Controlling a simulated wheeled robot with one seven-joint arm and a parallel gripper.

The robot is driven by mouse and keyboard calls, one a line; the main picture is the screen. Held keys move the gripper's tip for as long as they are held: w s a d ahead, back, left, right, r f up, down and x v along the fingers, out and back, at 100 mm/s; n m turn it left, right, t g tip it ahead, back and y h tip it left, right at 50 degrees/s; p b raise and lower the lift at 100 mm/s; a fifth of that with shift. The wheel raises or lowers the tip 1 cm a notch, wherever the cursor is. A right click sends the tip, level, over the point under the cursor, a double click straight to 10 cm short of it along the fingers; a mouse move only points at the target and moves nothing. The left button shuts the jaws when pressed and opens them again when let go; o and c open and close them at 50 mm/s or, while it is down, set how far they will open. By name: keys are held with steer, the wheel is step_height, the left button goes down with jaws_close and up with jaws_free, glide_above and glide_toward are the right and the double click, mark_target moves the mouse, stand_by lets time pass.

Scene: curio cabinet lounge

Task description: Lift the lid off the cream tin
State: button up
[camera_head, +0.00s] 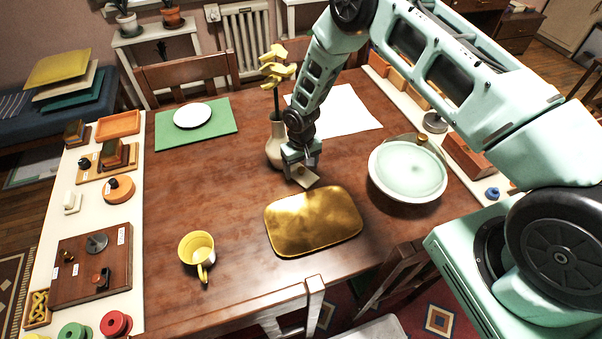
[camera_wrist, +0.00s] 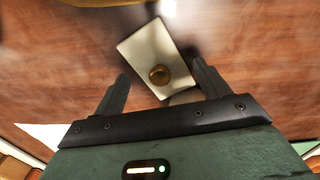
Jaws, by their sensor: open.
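The cream tin (camera_head: 307,180) is on the wooden table below my gripper, partly hidden by it in the head view. In the wrist view its cream rectangular lid (camera_wrist: 148,48) lies at an angle, with a round brass knob (camera_wrist: 159,75) on it. The tin's sides are mostly hidden. My gripper (camera_head: 299,170) points down over the tin, and its fingers are open and empty. In the wrist view the fingers of my gripper (camera_wrist: 160,70) are apart on either side of the knob; whether they touch the lid cannot be told.
A vase (camera_head: 275,152) with yellow flowers stands close behind my gripper, to the left. A gold rounded tray (camera_head: 312,222) lies just in front. A pale green dish (camera_head: 407,170) is to the right, a yellow mug (camera_head: 197,248) front left. The table's left middle is clear.

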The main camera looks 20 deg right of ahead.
mark_target(301, 168)
steer(key=shift+c, duration=0.3)
jaws_close()
steer(key=shift+r+p, duration=0.35)
steer(key=shift+r, duration=0.45)
step_height(301, 168, up, 15)
steer(key=p, duration=0.8)
steer(key=shift+r, duration=0.15)
stand_by(1.4)
